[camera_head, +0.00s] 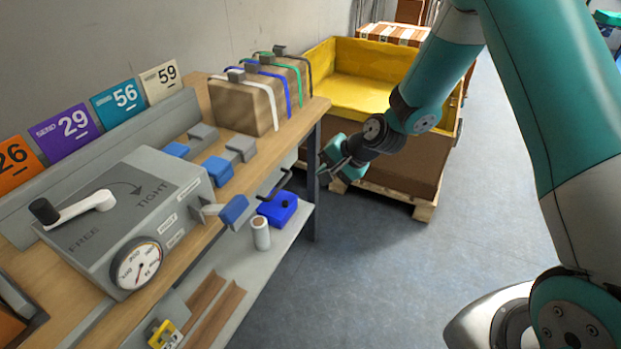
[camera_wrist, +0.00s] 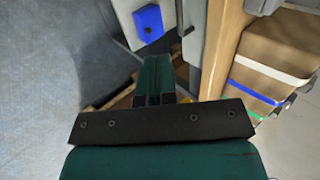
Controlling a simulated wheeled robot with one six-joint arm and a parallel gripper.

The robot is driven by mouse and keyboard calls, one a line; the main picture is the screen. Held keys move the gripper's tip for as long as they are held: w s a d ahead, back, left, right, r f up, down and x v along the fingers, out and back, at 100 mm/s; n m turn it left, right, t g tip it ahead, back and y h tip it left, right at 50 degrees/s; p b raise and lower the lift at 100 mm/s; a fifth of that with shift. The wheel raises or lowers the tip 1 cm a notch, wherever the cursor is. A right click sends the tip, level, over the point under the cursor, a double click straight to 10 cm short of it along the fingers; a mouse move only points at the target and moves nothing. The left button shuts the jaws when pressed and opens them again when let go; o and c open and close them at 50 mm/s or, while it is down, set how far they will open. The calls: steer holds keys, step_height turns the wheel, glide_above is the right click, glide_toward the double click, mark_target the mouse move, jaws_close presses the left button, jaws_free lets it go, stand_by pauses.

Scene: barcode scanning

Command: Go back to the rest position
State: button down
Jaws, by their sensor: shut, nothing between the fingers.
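My gripper (camera_head: 330,168) hangs in the air beside the right end of the workbench, in front of the yellow-lined crate. Its green fingers show in the wrist view (camera_wrist: 153,78), closed together with nothing between them. In the head view my arm reaches in from the upper right, and the gripper points left and down. The gripper appears apart from the bench and the crate.
The workbench (camera_head: 205,235) carries a grey tensioner box (camera_head: 130,215) with a crank and a strapped carton (camera_head: 240,105). A blue tool (camera_head: 280,210) lies on its lower shelf. The yellow-lined crate (camera_head: 365,95) stands on a pallet behind. Open floor (camera_head: 400,280) lies right of the bench.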

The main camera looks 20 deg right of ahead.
steer(key=s+a+r+n+g+p, duration=0.2)
steer(key=s+a+r+n, duration=0.15)
steer(key=s+r, duration=0.45)
steer(key=s+a+r+n+g+p, duration=0.15)
steer(key=s+r+n, duration=0.4)
steer(key=r, duration=0.55)
steer(key=s+r+n+g+h, duration=0.1)
steer(key=s+r+n, duration=0.2)
steer(key=s, duration=0.5)
steer(key=s+r+n+g+p, duration=0.1)
steer(key=s+r+n, duration=0.2)
steer(key=s+r, duration=0.2)
steer(key=s+d, duration=0.1)
steer(key=s, duration=0.2)
steer(key=shift+s+h, duration=0.2)
steer(key=shift+h, duration=0.2)
